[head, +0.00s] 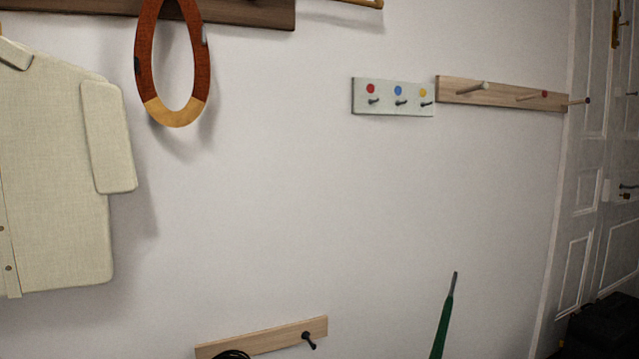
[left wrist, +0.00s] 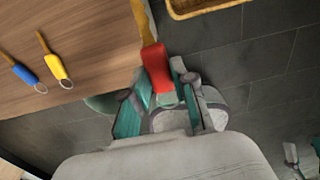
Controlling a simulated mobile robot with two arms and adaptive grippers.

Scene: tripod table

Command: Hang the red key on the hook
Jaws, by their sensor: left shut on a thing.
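The red key (left wrist: 157,68) has a red grip and a brass-coloured shaft pointing up in the left wrist view. My left gripper (left wrist: 163,92) is shut on its red grip, beside the wooden table's edge. The key rack (head: 386,110) is a small pale board on the wall in the head view, with three dark hooks. A red dot marks its left hook (head: 374,101), a blue dot the middle one and a yellow dot the right one. Neither gripper shows in the head view. What seems part of my right gripper (left wrist: 297,160) shows at the left wrist view's lower right edge.
A blue key (left wrist: 25,74) and a yellow key (left wrist: 56,67) lie on the wooden table (left wrist: 95,25). A wicker basket (left wrist: 205,8) is at the top. A peg rail (head: 505,93) adjoins the key rack's right. A green umbrella-like object (head: 444,325) stands below.

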